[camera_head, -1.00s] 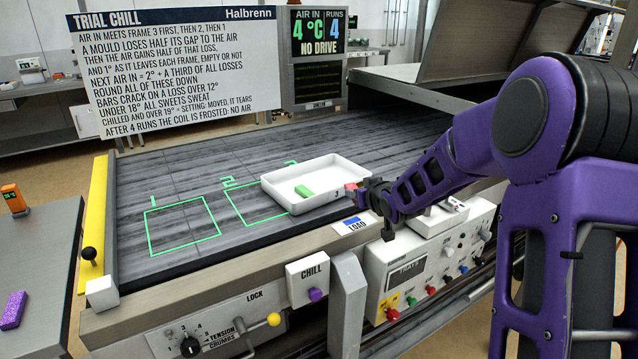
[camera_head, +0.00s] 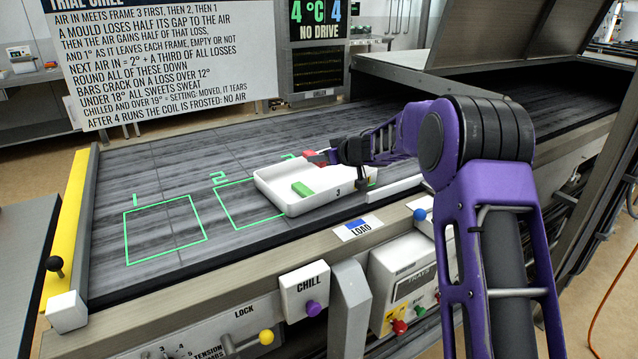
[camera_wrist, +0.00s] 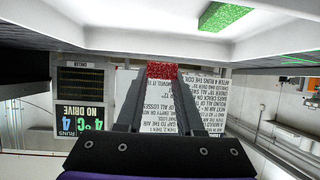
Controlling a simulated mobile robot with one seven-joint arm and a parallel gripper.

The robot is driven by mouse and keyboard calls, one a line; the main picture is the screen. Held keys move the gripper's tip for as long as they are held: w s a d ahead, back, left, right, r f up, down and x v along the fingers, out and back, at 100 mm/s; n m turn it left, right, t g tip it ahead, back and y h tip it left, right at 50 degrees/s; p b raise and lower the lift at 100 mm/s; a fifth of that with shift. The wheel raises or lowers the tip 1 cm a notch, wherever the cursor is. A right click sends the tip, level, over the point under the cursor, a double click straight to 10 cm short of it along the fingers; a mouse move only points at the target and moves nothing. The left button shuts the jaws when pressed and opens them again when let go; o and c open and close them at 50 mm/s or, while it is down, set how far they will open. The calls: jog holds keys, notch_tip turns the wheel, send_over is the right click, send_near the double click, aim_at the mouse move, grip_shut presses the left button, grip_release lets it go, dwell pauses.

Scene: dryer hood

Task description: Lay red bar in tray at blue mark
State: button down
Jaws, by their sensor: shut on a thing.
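The white tray (camera_head: 312,205) lies on the dark belt beside the LOAD label (camera_head: 358,229), whose blue mark (camera_head: 356,223) is on the near edge. A green bar (camera_head: 302,188) lies in the tray, and it also shows in the wrist view (camera_wrist: 225,15). My gripper (camera_head: 322,159) is shut on the red bar (camera_head: 310,156) over the far right part of the tray. The red bar (camera_wrist: 161,70) sits between the fingertips in the wrist view. I cannot tell whether it touches the tray.
Green outlined frames (camera_head: 165,230) are marked on the belt to the left, with clear belt around them. A raised hood (camera_head: 490,35) stands at the right. The CHILL box (camera_head: 303,287) and a control box (camera_head: 405,285) are in front. A sign (camera_head: 160,60) stands behind.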

aim_at(320, 186)
jog(key=shift+f+b, duration=1.35)
jog(key=shift+f, duration=1.8)
jog(key=shift+f, duration=0.1)
jog(key=shift+f, duration=0.1)
jog(key=c, duration=0.5)
grip_release()
jog(key=shift+c, duration=0.2)
jog(key=shift+s+d+r, duration=0.15)
jog(key=shift+r, duration=0.15)
jog(key=p+v, duration=0.1)
jog(key=v, duration=1)
jog(key=shift+s+d+r, duration=0.1)
jog(key=shift+s+d, duration=0.05)
jog(key=shift+s, duration=0.15)
